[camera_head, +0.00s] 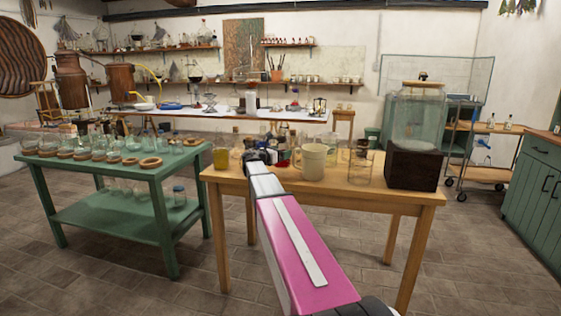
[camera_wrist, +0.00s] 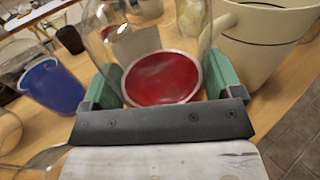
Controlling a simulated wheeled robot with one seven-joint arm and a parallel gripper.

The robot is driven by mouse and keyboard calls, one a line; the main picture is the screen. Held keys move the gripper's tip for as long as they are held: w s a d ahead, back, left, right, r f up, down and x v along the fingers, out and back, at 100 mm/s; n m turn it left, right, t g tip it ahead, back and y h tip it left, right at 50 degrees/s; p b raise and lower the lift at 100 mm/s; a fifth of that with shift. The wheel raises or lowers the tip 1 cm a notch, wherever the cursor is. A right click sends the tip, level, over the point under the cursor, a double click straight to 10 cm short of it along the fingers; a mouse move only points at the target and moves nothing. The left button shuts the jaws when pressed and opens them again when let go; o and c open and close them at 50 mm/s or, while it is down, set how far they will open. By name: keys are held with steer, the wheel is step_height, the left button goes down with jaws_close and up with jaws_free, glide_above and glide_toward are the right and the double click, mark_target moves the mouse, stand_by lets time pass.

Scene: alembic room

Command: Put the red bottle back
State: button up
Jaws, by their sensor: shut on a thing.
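A clear glass bottle with a red bottom or red contents (camera_wrist: 162,78) stands between the two green fingers of my gripper (camera_wrist: 162,90) in the wrist view. The fingers are shut on its sides. In the head view, my gripper (camera_head: 268,157) is over the wooden table, and a bit of red (camera_head: 283,161) shows just beside it among other vessels. The bottle's upper part is cut off in the wrist view. I cannot tell whether its base touches the table.
A cream mug (camera_head: 312,162) stands close on the right of the bottle, and a blue cup (camera_wrist: 52,86) is on the left. The wooden table (camera_head: 340,188) also bears a large jar (camera_head: 418,118) on a dark box. A green table (camera_head: 120,172) with glassware stands left.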

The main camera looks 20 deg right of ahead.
steer(key=shift+f, duration=1.85)
steer(key=o, duration=1.2)
steer(key=shift+f, duration=0.1)
steer(key=v, duration=1.2)
